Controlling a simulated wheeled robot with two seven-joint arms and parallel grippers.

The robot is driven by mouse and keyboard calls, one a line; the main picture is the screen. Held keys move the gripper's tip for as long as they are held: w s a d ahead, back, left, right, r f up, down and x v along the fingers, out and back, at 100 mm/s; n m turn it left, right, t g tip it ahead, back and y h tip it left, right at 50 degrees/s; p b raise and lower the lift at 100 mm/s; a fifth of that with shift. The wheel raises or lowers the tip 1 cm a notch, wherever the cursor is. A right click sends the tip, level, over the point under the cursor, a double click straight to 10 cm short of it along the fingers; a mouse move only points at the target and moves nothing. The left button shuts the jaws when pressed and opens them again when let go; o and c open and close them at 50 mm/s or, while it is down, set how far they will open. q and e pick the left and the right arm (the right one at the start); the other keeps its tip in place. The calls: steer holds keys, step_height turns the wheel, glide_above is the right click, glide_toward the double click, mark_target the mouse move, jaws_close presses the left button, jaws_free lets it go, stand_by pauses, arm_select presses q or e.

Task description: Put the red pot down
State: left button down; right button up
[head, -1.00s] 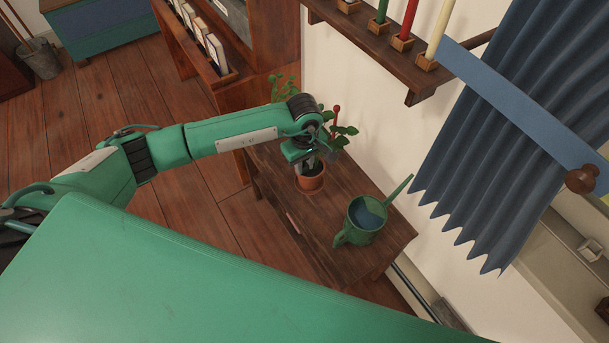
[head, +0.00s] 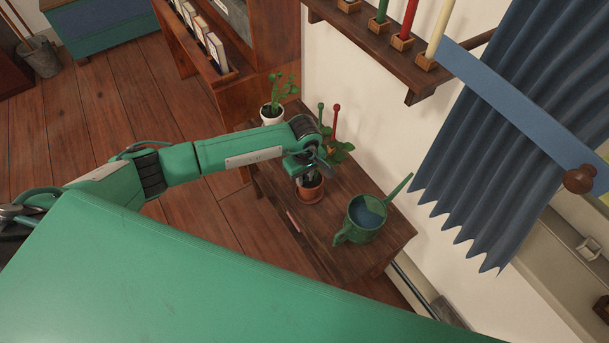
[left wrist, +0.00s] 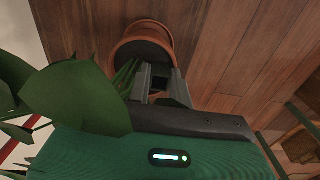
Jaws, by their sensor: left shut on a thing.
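The red pot (head: 311,190) is a terracotta pot with a leafy plant, on the dark wooden table. In the head view it is low over the table, at an orange saucer (head: 307,198); I cannot tell if it touches. My left gripper (head: 312,172) comes down on it from above and hides part of it. In the left wrist view the pot's rim (left wrist: 143,28) and dark soil show just beyond the fingers (left wrist: 160,82), which are shut at its near side. Big leaves (left wrist: 75,95) cover the left of that view. My right gripper is not in view.
A green watering can (head: 363,218) stands on the table (head: 330,240) to the right. A white pot with a plant (head: 272,115) stands at the back left. A green and a red stick (head: 336,120) rise behind the plant. A pink stick (head: 293,220) lies near the front edge.

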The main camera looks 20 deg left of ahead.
arm_select(q)
steer(key=c, duration=1.7)
jaws_free()
steer(key=shift+f, duration=0.1)
steer(key=o, duration=0.4)
steer(key=shift+s, duration=0.1)
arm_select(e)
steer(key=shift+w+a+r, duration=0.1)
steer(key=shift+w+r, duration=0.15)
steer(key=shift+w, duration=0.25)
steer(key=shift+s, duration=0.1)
arm_select(q)
steer(key=shift+r, duration=0.3)
step_height(320, 180, up, 5)
step_height(320, 180, up, 7)
steer(key=shift+f+b, duration=0.15)
steer(key=shift+b, duration=0.2)
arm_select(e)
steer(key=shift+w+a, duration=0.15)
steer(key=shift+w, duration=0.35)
